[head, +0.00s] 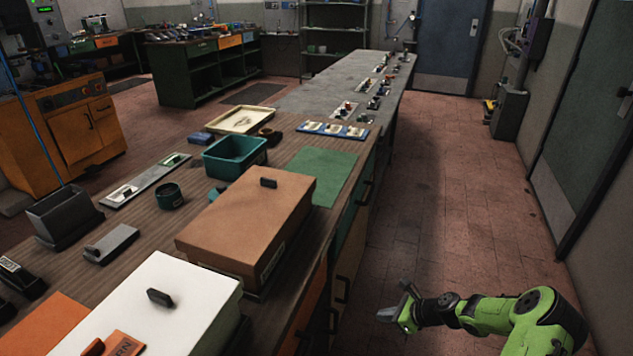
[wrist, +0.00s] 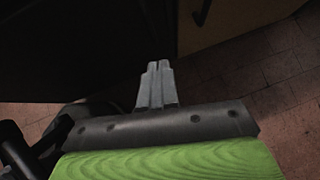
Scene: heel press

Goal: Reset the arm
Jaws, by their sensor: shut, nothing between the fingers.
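My green arm reaches in from the lower right of the head view, out over the floor beside the workbench. My gripper (head: 396,304) is at its end, apart from the bench front and below the level of the bench top. In the wrist view the two grey fingers of my gripper (wrist: 158,68) lie together, with nothing between them. Behind them are a dark cabinet face and a strip of floor.
The long workbench (head: 150,229) carries a brown lidded box (head: 235,225), a white lidded box (head: 130,325), a teal bin (head: 228,165) and a green mat (head: 318,172). Dark handles (head: 340,290) stick out from its front. The tiled floor (head: 440,190) to its right is clear.

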